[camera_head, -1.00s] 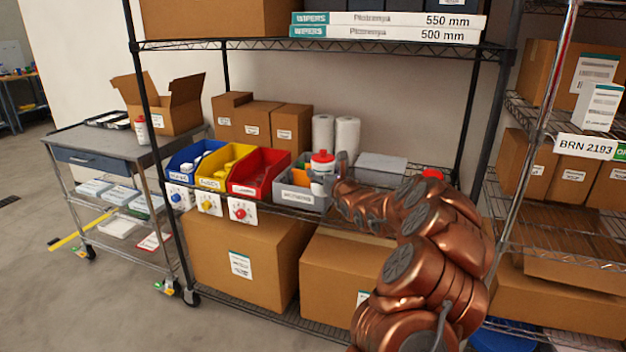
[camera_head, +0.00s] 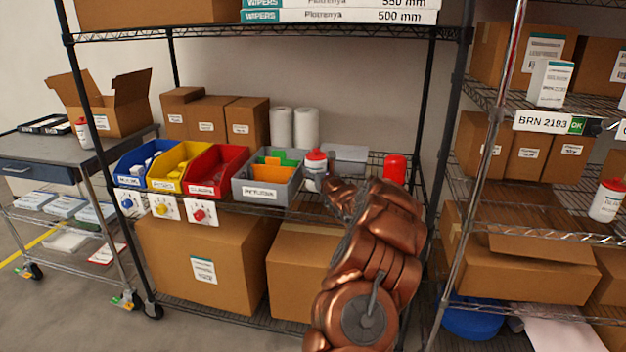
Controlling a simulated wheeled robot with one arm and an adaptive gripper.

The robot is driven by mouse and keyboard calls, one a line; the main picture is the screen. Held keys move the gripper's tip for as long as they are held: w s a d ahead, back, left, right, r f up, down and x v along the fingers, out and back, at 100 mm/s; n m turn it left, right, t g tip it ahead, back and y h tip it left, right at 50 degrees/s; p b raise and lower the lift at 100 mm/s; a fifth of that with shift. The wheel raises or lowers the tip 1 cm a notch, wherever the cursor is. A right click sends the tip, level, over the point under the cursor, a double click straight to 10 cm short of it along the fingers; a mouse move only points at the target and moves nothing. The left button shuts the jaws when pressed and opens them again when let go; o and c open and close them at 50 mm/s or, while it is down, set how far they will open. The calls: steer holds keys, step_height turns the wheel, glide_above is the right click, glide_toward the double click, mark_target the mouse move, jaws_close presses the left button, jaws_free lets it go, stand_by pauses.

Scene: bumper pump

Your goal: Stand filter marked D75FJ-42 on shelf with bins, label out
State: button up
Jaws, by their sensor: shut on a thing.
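A white filter (camera_head: 315,168) with a red cap is upright at my gripper (camera_head: 323,184), just right of the grey bin (camera_head: 266,192) on the shelf with bins (camera_head: 345,205). My gripper is shut on this filter; my copper-coloured arm hides much of the fingers. The filter's marking is too small to read, and I cannot tell whether its base touches the shelf. Blue (camera_head: 130,176), yellow (camera_head: 163,184) and red (camera_head: 204,187) bins stand in a row to the left.
A red cylinder (camera_head: 394,168) and a grey box (camera_head: 347,157) are on the same shelf, right and behind. White rolls (camera_head: 305,128) stand behind the bins. Another red-capped white container (camera_head: 606,201) is on the right rack, and one (camera_head: 83,133) on the left cart.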

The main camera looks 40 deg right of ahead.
steer(key=shift+f, duration=1.8)
steer(key=shift+a+f, duration=0.1)
steer(key=o, duration=1.7)
steer(key=shift+s, duration=0.1)
steer(key=b+v, duration=0.1)
steer(key=v, duration=1)
steer(key=shift+s+a, duration=0.1)
steer(key=shift+s, duration=0.3)
